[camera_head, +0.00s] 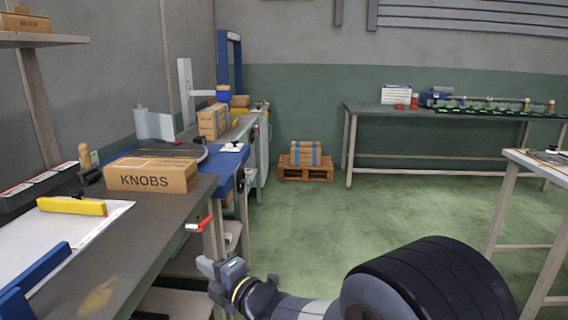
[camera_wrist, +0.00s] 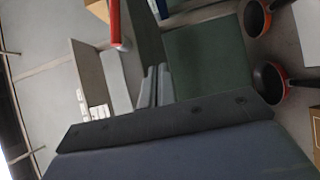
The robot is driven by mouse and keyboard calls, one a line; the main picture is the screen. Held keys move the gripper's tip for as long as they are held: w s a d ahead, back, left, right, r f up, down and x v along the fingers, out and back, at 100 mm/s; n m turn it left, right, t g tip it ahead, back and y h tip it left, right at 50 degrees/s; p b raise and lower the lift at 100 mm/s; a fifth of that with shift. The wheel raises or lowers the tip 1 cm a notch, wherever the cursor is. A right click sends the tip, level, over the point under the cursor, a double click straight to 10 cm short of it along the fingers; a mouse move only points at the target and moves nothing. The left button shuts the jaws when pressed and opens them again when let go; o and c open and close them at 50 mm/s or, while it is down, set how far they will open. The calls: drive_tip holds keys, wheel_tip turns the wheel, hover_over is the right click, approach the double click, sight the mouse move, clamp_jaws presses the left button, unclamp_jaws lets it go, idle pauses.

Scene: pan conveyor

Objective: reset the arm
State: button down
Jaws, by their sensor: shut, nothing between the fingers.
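My gripper (camera_head: 212,268) is at the lower middle of the head view, beside the right edge of the left workbench and below its top. My arm reaches in to it from the lower right. In the wrist view the two grey fingers (camera_wrist: 155,86) lie side by side, shut with nothing held. The task names no other object.
A red handle (camera_head: 199,224) sticks out near my gripper. The green floor (camera_head: 390,208) is open in the middle. Dark pans (camera_wrist: 270,85) show in the wrist view.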

drive_tip(key=p+v, duration=0.1)
drive_tip(key=v, duration=0.9)
drive_tip(key=shift+r, duration=0.1)
